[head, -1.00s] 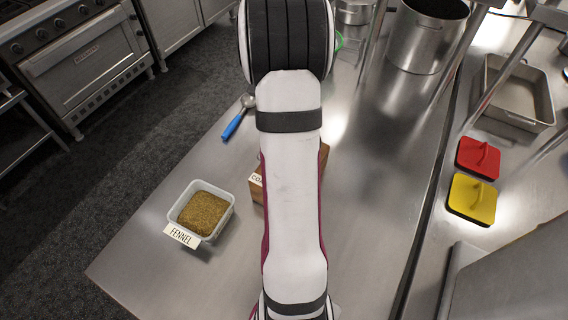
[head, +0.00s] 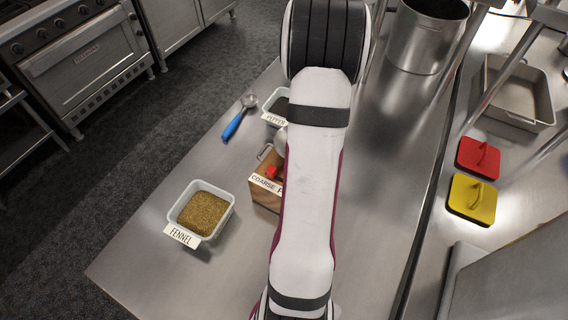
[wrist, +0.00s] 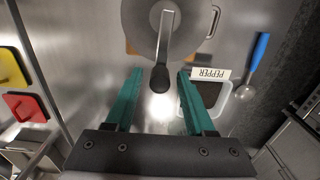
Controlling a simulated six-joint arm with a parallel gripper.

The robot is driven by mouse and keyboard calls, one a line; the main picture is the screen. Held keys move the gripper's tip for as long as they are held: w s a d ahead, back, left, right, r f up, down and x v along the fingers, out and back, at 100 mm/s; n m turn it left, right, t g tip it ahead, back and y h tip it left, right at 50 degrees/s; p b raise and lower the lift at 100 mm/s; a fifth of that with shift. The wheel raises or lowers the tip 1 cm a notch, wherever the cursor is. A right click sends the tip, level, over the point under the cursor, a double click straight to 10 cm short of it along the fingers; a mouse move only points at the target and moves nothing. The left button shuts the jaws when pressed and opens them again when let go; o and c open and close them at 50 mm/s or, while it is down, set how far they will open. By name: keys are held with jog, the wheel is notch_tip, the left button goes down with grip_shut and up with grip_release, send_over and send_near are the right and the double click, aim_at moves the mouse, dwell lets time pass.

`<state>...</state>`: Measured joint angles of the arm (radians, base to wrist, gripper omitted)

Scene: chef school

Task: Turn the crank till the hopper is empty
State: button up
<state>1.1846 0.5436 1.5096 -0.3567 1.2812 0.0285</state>
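The grinder shows in the wrist view as a grey round metal top (wrist: 140,28) with a crank arm (wrist: 166,35) that ends in a dark knob (wrist: 160,80). My gripper (wrist: 160,72) is open, with one green finger on each side of the knob; gaps show between knob and fingers. I cannot tell whether the fingertips are level with the knob. In the head view the grinder's wooden box (head: 265,196), labelled COARSE, is partly hidden by my arm, which also hides my gripper. What the hopper holds is not visible.
A white tub of fennel (head: 187,215) stands at the left and a pepper tub (head: 275,121) behind the box. A blue-handled scoop (head: 233,124) lies to the left. Red (head: 478,158) and yellow (head: 472,198) handled pads lie at the right. The front counter is clear.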

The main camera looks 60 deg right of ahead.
notch_tip(320, 180, up, 7)
dwell(0.7)
jog(key=w+a+r+n, duration=0.1)
jog(key=w+a+n, duration=0.1)
jog(key=w+a, duration=0.35)
jog(key=w+a+r+n, duration=0.1)
jog(key=w+a+r, duration=0.1)
jog(key=a, duration=0.6)
jog(key=a+n+y, duration=0.1)
jog(key=a+n, duration=0.3)
jog(key=a, duration=1.3)
jog(key=s+a+f+n, duration=0.1)
jog(key=s+a, duration=0.2)
jog(key=a, duration=0.1)
jog(key=s+a+f+n, duration=0.2)
jog(key=s+a, duration=0.2)
jog(key=a, duration=0.1)
jog(key=s+a+f+n, duration=0.2)
jog(key=s+a, duration=0.2)
jog(key=a, duration=0.1)
jog(key=shift+s+f+y, duration=0.2)
jog(key=shift+f+y, duration=0.05)
jog(key=shift+y, duration=0.15)
